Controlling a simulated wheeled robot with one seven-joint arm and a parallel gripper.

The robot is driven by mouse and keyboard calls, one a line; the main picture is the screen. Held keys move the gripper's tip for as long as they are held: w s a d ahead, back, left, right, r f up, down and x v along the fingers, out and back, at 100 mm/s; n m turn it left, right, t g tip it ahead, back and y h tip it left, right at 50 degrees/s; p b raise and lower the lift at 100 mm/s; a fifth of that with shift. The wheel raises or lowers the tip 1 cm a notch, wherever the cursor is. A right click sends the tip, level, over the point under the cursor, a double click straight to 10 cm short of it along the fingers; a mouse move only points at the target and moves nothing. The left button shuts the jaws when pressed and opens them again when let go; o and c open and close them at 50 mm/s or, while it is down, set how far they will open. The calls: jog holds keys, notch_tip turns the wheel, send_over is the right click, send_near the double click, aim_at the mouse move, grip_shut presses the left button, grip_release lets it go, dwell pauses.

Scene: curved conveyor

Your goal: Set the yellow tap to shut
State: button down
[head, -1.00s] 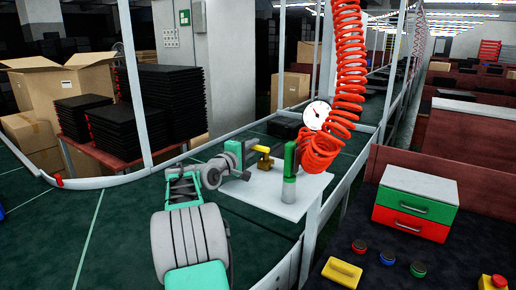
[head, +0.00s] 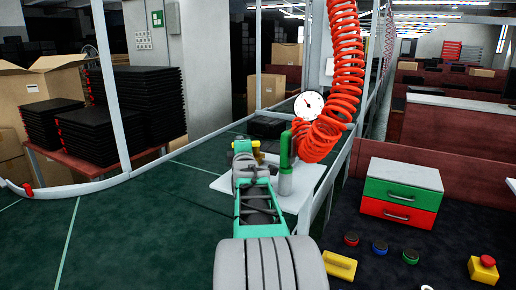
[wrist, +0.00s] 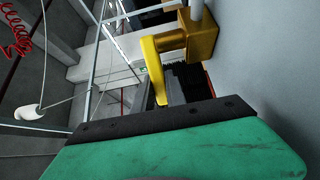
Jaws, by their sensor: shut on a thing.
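The yellow tap (head: 257,153) stands at the white table, partly hidden behind my arm in the head view. In the wrist view its square body (wrist: 203,38) sits at the upper right on a grey pipe, and its yellow lever (wrist: 155,72) bends down toward my gripper (wrist: 163,108). The lever's end drops behind the dark edge of the green finger. My gripper is shut on the lever. In the head view my gripper (head: 243,149) is at the tap, small and partly covered by my arm.
A green-and-grey upright cylinder (head: 285,165) stands close right of my arm on the white table (head: 300,199). A red coiled hose (head: 325,135) hangs beside a round gauge (head: 309,105). A green-and-red drawer unit (head: 402,192) and several buttons are at right.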

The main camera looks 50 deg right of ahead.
jog(key=shift+f, duration=0.1)
dwell(0.3)
jog(key=c, duration=1.4)
grip_release()
jog(key=shift+o, duration=0.2)
